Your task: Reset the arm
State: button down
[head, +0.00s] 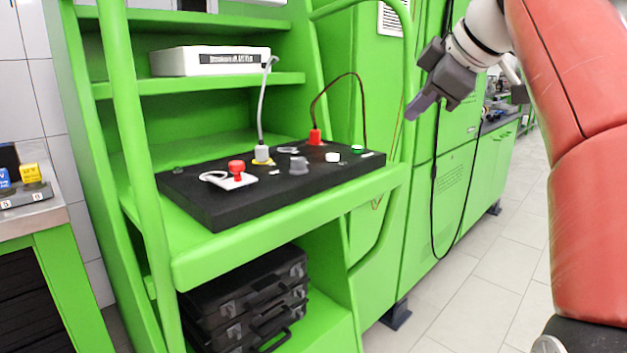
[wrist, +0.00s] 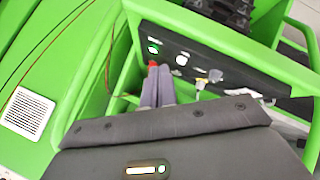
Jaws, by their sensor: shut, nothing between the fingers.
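My gripper (head: 411,113) hangs from my arm at the upper right of the head view, in the air to the right of the green bench and above the level of its black panel (head: 205,205). Its grey fingers are together with nothing between them. In the wrist view my gripper (wrist: 158,70) points towards the black panel (wrist: 215,57), with the fingertips overlapping the red plug's place in the picture. The fingers touch nothing that I can make out.
The panel carries a red button (head: 236,167), a grey plug (head: 262,153), a red plug (head: 315,137) and a grey knob (head: 298,165). A white device (head: 212,61) sits on a shelf. Black cases (head: 245,310) lie below. Tiled floor (head: 470,270) is free at right.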

jog(key=s+f+m+g+h, duration=0.1)
jog(key=s+f+m, duration=0.3)
jog(key=s+f, duration=0.3)
jog(key=s+f+m+h, duration=0.1)
jog(key=s+f+m, duration=0.4)
jog(key=f, duration=1.2)
jog(key=s+f+m+g+h, duration=0.1)
jog(key=s+f+m, duration=0.4)
jog(key=s+f, duration=0.6)
jog(key=shift+a+f+g+h, duration=0.2)
jog(key=shift+f+g+h, duration=0.1)
jog(key=shift+f+h, duration=0.45)
jog(key=shift+w, duration=0.1)
